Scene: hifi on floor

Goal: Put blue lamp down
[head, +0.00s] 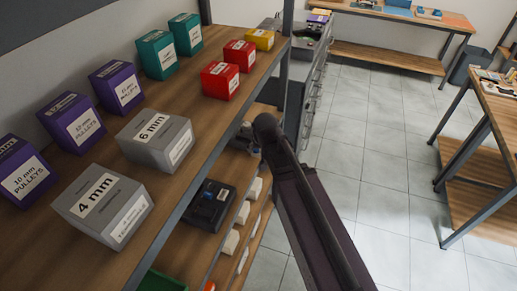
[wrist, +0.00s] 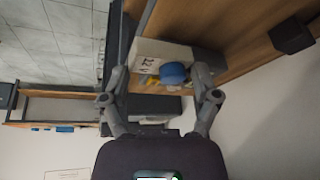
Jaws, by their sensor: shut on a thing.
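The blue lamp (wrist: 174,73) shows in the wrist view as a round blue dome, with a pale grey box labelled 12 V beside and behind it. In the head view my dark arm reaches down past the shelf edge. I cannot make out the lamp there, and cannot tell whether it touches a surface.
The wooden upper shelf (head: 165,160) holds purple, teal, red, yellow and grey boxes. A lower shelf carries a black device (head: 209,205) and several small pale blocks. A workbench (head: 500,88) stands at right. Tiled floor (head: 375,150) is clear between.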

